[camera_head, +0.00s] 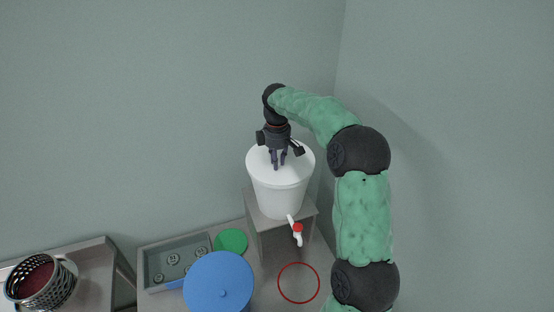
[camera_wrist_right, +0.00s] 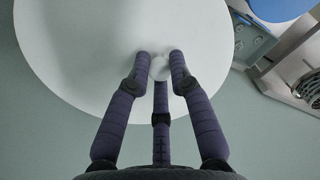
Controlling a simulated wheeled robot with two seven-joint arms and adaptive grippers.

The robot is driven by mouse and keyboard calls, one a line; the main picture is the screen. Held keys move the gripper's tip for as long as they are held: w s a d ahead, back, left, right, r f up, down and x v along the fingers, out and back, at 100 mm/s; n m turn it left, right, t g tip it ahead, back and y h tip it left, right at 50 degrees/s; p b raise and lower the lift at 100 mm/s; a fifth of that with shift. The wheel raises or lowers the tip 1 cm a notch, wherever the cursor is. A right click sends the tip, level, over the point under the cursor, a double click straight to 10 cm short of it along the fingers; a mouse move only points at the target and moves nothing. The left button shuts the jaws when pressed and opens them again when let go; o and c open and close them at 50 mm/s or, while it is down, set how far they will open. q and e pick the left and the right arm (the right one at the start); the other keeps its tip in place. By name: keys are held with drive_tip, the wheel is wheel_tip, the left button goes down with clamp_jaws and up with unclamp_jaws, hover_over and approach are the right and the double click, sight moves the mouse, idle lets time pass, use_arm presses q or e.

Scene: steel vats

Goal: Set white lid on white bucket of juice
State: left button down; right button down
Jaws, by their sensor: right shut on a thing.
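The white bucket (camera_head: 279,197) stands upright on a grey metal stand, with a red-and-white tap low on its front. The white lid (camera_head: 298,164) is at the bucket's top and covers its mouth; I cannot tell whether it rests fully on the rim. My right gripper (camera_head: 279,163) points down from above and is shut on the lid's knob. My left gripper is not in view.
The grey stand (camera_head: 272,240) rises from a steel counter. On the counter are a blue lid (camera_head: 219,283), a green disc (camera_head: 231,241), a red ring (camera_head: 299,266) and a grey tray (camera_head: 150,264). A perforated metal basket (camera_head: 60,285) stands at far left. Walls are close behind and right.

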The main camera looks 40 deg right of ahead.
drive_tip(key=c, duration=1)
unclamp_jaws()
drive_tip(key=shift+c, duration=0.2)
wheel_tip(320, 180, up, 12)
